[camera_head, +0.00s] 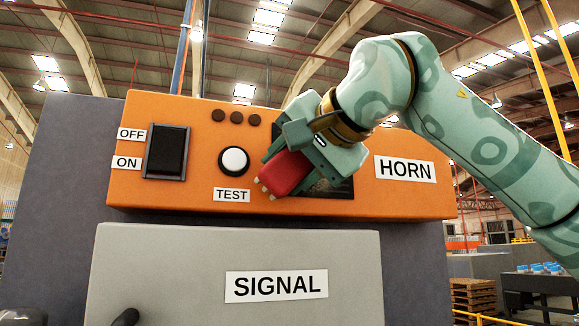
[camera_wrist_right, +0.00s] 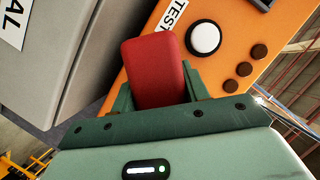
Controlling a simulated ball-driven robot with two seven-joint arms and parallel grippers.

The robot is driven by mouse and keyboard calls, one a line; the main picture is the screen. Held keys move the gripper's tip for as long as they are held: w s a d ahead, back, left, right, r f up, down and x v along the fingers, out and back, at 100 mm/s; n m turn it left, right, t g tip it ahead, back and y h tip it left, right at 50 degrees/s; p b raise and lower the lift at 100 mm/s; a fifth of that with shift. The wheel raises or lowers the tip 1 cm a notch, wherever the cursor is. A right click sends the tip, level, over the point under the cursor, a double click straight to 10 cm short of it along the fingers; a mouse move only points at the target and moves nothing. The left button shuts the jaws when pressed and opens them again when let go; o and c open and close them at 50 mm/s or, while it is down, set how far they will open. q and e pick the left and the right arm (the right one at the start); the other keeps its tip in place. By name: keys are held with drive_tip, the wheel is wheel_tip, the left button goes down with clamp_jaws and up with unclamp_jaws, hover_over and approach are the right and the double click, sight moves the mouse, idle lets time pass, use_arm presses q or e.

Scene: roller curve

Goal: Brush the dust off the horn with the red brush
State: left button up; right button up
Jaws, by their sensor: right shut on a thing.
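The orange box labelled HORN (camera_head: 405,196) sits above a grey SIGNAL cabinet. A dark recessed panel (camera_head: 338,188) on its front is partly hidden by my right gripper; I cannot make out dust on it. My right gripper (camera_head: 290,165) comes in from the right and is shut on the red brush (camera_head: 287,174), held at the box front between the TEST button and the dark panel. Pale bristle tufts show at the brush's lower left end. In the right wrist view the red brush (camera_wrist_right: 153,75) stands between the fingers. My left gripper is not in view.
On the orange box are a white round TEST button (camera_head: 234,161), a black OFF/ON rocker switch (camera_head: 167,152) and three brown dots. The grey SIGNAL cabinet (camera_head: 180,275) juts out below, with a dark knob or handle (camera_head: 126,318) at its lower left.

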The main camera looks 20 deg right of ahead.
drive_tip(key=shift+w, duration=0.2)
drive_tip(key=shift+w+p, duration=0.65)
drive_tip(key=shift+w, duration=0.15)
